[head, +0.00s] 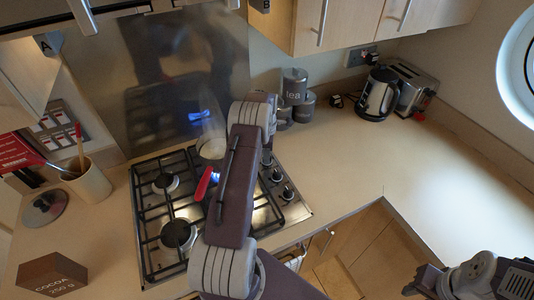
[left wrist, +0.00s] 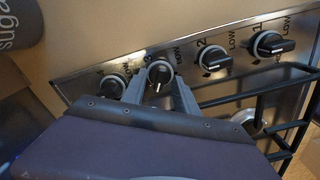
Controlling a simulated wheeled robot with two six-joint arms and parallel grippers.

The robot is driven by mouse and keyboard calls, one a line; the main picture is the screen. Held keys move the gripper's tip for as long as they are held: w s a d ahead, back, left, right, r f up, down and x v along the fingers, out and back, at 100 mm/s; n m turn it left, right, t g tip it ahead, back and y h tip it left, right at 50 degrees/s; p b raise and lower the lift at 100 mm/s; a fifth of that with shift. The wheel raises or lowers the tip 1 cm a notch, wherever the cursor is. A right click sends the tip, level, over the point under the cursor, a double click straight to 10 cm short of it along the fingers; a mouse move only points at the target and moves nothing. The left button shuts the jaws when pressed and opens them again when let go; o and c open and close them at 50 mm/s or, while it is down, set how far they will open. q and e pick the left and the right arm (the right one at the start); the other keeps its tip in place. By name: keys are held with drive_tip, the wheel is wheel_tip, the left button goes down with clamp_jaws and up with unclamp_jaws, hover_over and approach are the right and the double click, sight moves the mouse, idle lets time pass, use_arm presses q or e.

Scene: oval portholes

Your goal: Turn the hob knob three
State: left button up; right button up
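The hob (head: 297,211) has a row of black knobs along its right side. In the left wrist view, knob three (left wrist: 160,74) sits between the fingers of my left gripper (left wrist: 160,82), one finger on each side. Its grip bar points down the picture, unlike the sideways bars of knob two (left wrist: 213,59) and knob one (left wrist: 270,44). The fingers look apart, wider than the bar; contact is unclear. In the head view my arm hides much of this gripper. My right gripper (head: 420,283) is at the lower right, away from the hob; its finger gap is unclear.
A blue flame (head: 215,176) burns on the hob near a pan (head: 212,148). A red handle (head: 203,184) shows beside my arm. Canisters (head: 294,86), a kettle (head: 378,94) and a toaster (head: 410,88) stand at the back. The right counter (head: 450,180) is clear.

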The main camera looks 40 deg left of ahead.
use_arm(q)
clamp_jaws()
drive_tip(key=shift+m, duration=0.3)
drive_tip(key=m, duration=0.5)
drive_tip(key=shift+m, duration=0.4)
drive_tip(key=m, duration=0.5)
drive_tip(key=shift+m, duration=0.4)
unclamp_jaws()
